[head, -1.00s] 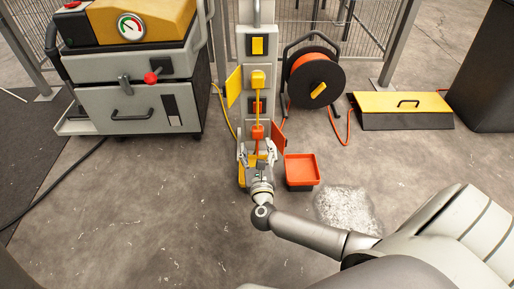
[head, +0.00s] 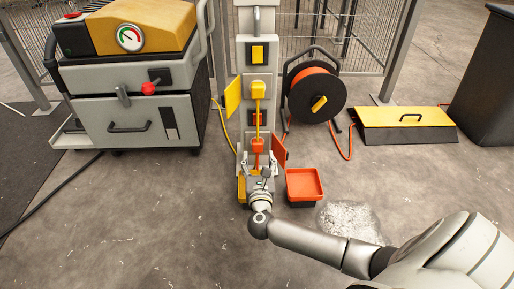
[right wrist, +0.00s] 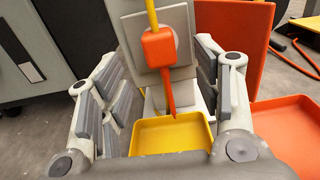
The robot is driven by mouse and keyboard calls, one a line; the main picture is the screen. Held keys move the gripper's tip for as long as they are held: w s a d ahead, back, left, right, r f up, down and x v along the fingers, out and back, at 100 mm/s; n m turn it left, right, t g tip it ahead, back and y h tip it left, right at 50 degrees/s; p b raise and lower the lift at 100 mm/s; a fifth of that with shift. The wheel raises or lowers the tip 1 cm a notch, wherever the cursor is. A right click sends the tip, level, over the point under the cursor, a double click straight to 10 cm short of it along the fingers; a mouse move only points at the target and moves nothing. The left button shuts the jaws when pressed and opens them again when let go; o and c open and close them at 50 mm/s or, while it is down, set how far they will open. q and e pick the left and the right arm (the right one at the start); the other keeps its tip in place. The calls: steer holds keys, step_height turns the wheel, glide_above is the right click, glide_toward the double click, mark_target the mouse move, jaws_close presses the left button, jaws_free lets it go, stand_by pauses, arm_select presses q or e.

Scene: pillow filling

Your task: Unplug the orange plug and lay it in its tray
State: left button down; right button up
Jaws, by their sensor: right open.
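The orange plug (head: 257,144) sits in a lower socket on the grey post, with its orange cord hanging down. In the right wrist view the orange plug (right wrist: 159,50) is ahead, between and beyond the spread fingers, with a yellow cord passing above it. My right gripper (head: 256,168) is open and empty, just below and in front of the plug, not touching it as far as I can see. The orange tray (head: 305,185) lies on the floor right of the post; it also shows in the right wrist view (right wrist: 288,128). My left gripper is not in view.
A yellow plug (head: 258,90) sits higher on the post (head: 257,25). An orange flap (head: 280,150) stands open beside the orange plug. A yellow tray (right wrist: 160,134) is below the plug. An orange cable reel (head: 316,95) stands right; a grey machine (head: 130,90) left.

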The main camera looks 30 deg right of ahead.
mark_target(258, 149)
steer(key=shift+b+x, duration=0.8)
steer(key=shift+x, duration=2.3)
steer(key=shift+a, duration=0.1)
jaws_close()
steer(key=shift+p+v, duration=1.25)
steer(key=shift+v, duration=1.75)
